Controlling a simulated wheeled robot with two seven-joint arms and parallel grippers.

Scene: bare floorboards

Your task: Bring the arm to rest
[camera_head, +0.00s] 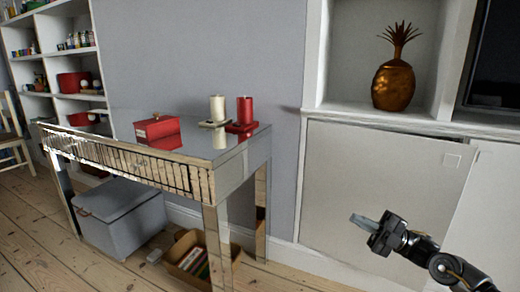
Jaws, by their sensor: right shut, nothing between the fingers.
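My right gripper (366,222) is at the lower right of the head view, on an arm that comes in from the bottom right corner. It points left, its fingers are together, and nothing is held in it. It appears in front of a pale cabinet door (340,180); whether it touches the door cannot be told, though no contact shows. My left gripper does not show.
A mirrored console table (195,155) stands left of centre, bearing a red box (157,130), a white candle (217,108) and a red candle (244,110). Below are a grey chest (120,215) and an open box (190,255). A golden pineapple (393,85) sits in a niche.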

